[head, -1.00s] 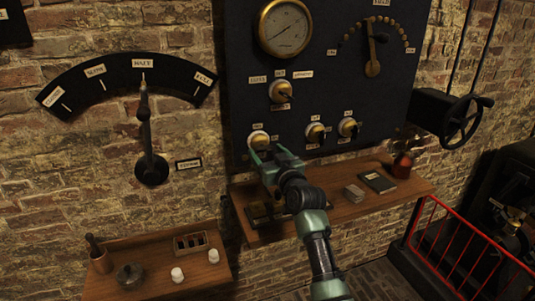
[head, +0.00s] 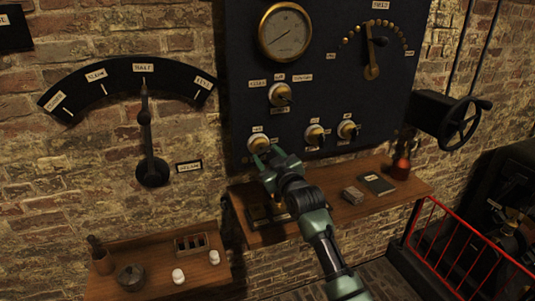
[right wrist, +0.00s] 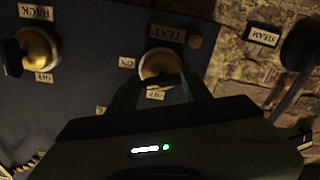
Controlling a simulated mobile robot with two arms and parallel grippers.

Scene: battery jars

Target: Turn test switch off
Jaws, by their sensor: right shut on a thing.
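The test switch (head: 258,143) is a round brass knob at the lower left of the dark blue panel. In the right wrist view the knob (right wrist: 158,63) is upside down, beside a TEST label (right wrist: 167,33), an ON label (right wrist: 127,62) and an OFF label (right wrist: 156,95). My right gripper (head: 270,153) reaches up to it from below right. In the right wrist view its fingertips (right wrist: 160,82) close at the knob's dark handle. The fingers partly hide the handle, so I cannot tell exactly where it points. My left gripper is not in view.
The rack knob (right wrist: 38,50) and other brass knobs (head: 315,134) sit on the panel (head: 360,90) nearby. A wooden shelf (head: 335,212) below holds a dark book (head: 377,184) and a red bottle (head: 401,167). A large lever (head: 146,130) is on the wall at left.

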